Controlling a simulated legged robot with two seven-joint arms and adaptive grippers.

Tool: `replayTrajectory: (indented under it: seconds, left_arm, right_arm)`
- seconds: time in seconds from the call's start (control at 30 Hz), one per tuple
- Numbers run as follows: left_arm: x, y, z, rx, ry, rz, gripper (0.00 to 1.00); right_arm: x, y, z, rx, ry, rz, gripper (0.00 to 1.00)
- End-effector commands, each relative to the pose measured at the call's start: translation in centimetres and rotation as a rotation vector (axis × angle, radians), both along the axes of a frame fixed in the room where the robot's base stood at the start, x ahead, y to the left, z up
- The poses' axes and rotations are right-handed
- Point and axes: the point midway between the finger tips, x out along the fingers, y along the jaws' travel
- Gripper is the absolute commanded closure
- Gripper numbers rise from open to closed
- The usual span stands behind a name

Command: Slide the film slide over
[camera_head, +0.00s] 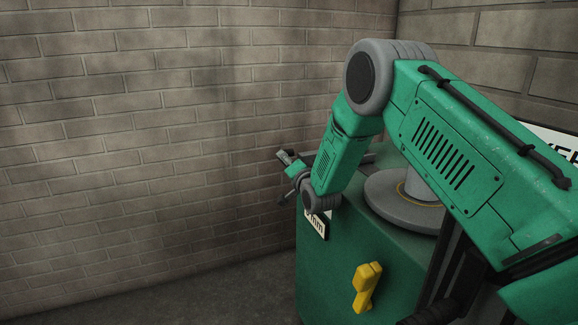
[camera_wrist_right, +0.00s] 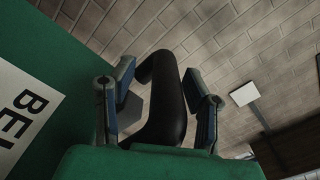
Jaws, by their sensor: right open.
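I cannot make out with certainty which part is the film slide. My right gripper (camera_head: 291,172) is at the upper left edge of the green machine cabinet (camera_head: 335,265). In the right wrist view the fingers of my right gripper (camera_wrist_right: 158,72) are spread apart. A dark, curved, rounded bar (camera_wrist_right: 166,105) shows between them; I cannot tell whether either finger touches it. A small grey angular piece (camera_wrist_right: 130,112) shows beside the left finger. My left gripper is not in view.
A yellow handle (camera_head: 366,288) is on the cabinet front. A grey round flange (camera_head: 385,203) sits on top, partly behind my arm. A white label (camera_wrist_right: 25,115) is on green metal. A pale plate (camera_wrist_right: 244,94) on a post stands apart. Brick walls (camera_head: 150,130) enclose the place.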

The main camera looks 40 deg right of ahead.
Motion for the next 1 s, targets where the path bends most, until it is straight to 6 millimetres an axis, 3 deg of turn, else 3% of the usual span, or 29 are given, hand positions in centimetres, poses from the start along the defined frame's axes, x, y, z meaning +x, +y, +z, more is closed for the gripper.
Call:
replayTrajectory:
  seconds: [0.17, 0.6, 0.8, 1.0]
  left_arm:
    - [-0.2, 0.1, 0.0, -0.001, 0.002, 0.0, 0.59]
    - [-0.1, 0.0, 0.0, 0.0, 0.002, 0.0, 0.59]
    - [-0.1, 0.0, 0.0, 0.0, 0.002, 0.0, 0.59]
    - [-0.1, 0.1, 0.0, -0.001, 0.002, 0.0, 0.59]
  right_arm:
    - [-1.6, 0.5, 0.0, 0.002, 0.002, 0.001, 0.57]
    - [-9.9, 2.1, -0.3, 0.004, 0.003, -0.001, 0.57]
    - [-11.3, 2.5, -0.3, 0.003, 0.002, -0.002, 0.57]
    - [-11.4, 2.6, -0.3, 0.001, 0.001, -0.001, 0.57]
